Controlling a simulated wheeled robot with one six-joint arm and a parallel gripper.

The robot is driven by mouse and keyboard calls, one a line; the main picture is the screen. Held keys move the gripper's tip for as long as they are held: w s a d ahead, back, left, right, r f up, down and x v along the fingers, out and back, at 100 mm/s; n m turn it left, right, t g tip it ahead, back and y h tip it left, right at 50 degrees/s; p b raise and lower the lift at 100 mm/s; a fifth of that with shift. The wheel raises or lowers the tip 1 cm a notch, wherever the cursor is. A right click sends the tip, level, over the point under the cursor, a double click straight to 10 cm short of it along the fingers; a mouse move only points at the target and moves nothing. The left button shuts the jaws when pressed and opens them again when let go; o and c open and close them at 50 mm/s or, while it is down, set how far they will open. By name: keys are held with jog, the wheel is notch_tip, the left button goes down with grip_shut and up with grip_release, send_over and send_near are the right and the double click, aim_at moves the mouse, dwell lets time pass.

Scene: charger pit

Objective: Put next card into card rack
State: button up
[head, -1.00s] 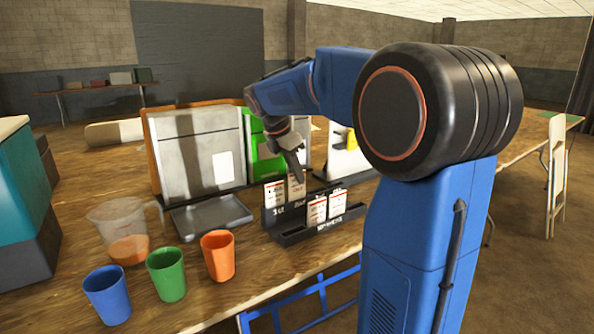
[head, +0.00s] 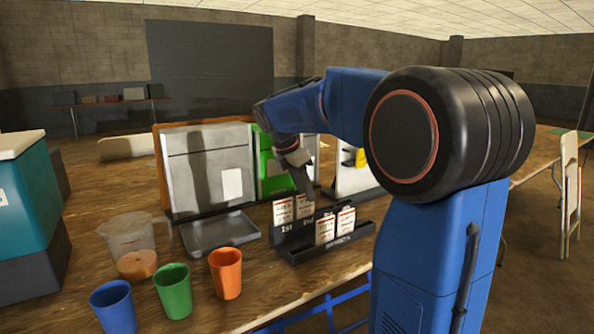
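The black card rack (head: 298,256) stands on the wooden table in the head view, with a back row and a front row. White cards with red print stand upright in it. One card (head: 283,211) is at the back left, and two cards (head: 336,225) stand side by side in the front row. Another back-row card (head: 305,207) is directly below my gripper (head: 303,186), whose fingertips are at its top edge. The fingers are small and seen from the side, so I cannot tell whether they are shut on that card. My arm hides part of the table behind the rack.
A grey tray (head: 220,234) lies left of the rack. A measuring jug (head: 133,243) with orange liquid and blue (head: 113,306), green (head: 173,290) and orange (head: 226,272) cups stand at the front left. Upright boards (head: 208,170) stand behind. A teal box (head: 24,205) is at far left.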

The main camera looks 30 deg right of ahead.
jog(key=v, duration=1.6)
jog(key=shift+r, duration=0.35)
jog(key=shift+s, duration=0.1)
